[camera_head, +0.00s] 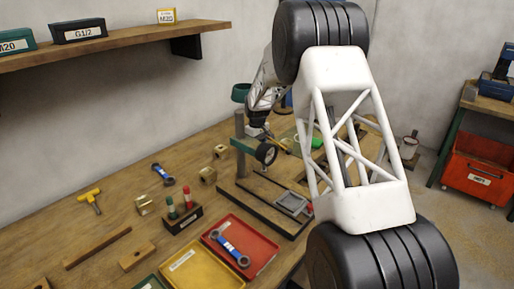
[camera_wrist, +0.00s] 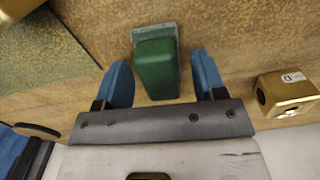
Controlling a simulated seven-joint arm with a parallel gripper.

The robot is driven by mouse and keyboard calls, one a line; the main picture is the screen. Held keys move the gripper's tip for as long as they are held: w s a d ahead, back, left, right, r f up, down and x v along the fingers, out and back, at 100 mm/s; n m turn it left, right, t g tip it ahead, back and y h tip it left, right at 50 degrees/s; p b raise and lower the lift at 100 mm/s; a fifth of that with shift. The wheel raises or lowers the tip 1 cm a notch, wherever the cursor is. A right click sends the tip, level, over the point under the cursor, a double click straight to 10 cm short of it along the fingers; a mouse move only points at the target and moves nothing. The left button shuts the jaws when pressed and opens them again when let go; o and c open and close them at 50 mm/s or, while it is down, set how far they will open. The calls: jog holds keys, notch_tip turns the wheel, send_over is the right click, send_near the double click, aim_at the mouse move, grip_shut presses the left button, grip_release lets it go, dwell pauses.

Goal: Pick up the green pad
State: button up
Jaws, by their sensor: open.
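The green pad (camera_wrist: 156,68) is a dark green block with a greyish-green layer along its far edge. In the wrist view it lies on the brown work surface between the two blue fingers of my gripper (camera_wrist: 162,76). The fingers are spread, with a gap on each side of the pad, and they are not closed on it. In the head view a small green patch (camera_head: 316,142) shows beside my white arm link; I cannot tell whether it is the same pad. My gripper is not clearly visible there.
A brass block (camera_wrist: 286,93) lies right of my gripper. A green surface (camera_wrist: 45,50) lies to its left. In the head view, a drill stand (camera_head: 240,150), a red tray (camera_head: 262,242) and a yellow tray (camera_head: 205,268) occupy the bench. My arm hides part of the bench.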

jog(key=shift+c, duration=0.5)
jog(key=c, duration=0.9)
jog(key=shift+r, duration=0.15)
jog(key=shift+r, duration=4.85)
